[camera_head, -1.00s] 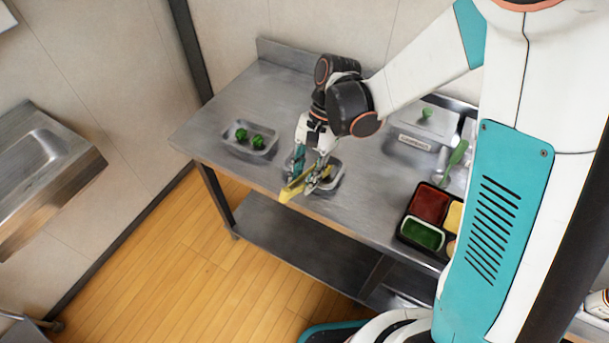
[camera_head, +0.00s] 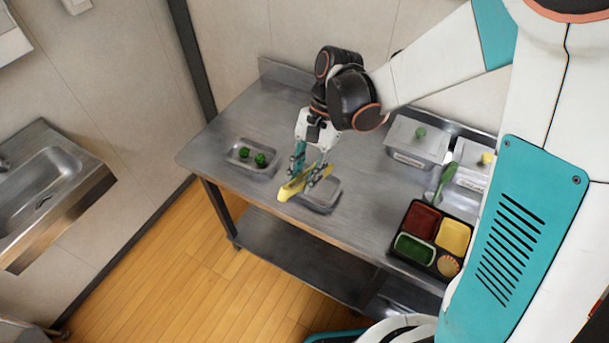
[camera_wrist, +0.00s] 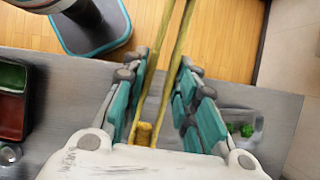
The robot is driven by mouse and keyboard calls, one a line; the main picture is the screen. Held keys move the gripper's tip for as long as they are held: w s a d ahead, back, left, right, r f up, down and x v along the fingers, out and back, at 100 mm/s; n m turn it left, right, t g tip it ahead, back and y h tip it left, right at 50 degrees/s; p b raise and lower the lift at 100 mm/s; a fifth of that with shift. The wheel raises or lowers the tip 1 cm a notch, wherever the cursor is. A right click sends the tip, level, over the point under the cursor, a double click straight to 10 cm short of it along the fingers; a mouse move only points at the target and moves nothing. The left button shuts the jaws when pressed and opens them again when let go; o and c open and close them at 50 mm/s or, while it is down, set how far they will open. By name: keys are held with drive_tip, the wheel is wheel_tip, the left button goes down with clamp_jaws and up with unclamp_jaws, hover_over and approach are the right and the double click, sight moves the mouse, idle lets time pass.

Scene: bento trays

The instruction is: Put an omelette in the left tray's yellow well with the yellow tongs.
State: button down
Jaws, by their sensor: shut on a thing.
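My gripper (camera_head: 310,172) is shut on the yellow tongs (camera_head: 293,188) and holds them at the table's front edge, beside and partly over a small metal pan (camera_head: 328,202). The tongs also show in the wrist view (camera_wrist: 178,50), running away between my teal fingers (camera_wrist: 150,100). I cannot make out an omelette in the tongs or the pan. One dark bento tray (camera_head: 437,227) shows at the right of the table, with red, green and yellow wells and a round item in its corner. Its yellow well (camera_head: 453,237) shows no food that I can make out.
A metal pan (camera_head: 233,164) with green broccoli-like pieces stands to the left. Lidded metal containers stand at the back right, one with a green knob (camera_head: 421,132), one with a yellow knob (camera_head: 487,158). Green tongs (camera_head: 446,176) lie there. The table between pan and tray is clear.

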drive_tip(key=shift+r, duration=0.3)
wheel_tip(320, 180, up, 12)
drive_tip(key=p, duration=0.8)
drive_tip(key=shift+r, duration=0.2)
drive_tip(key=shift+f, duration=0.1)
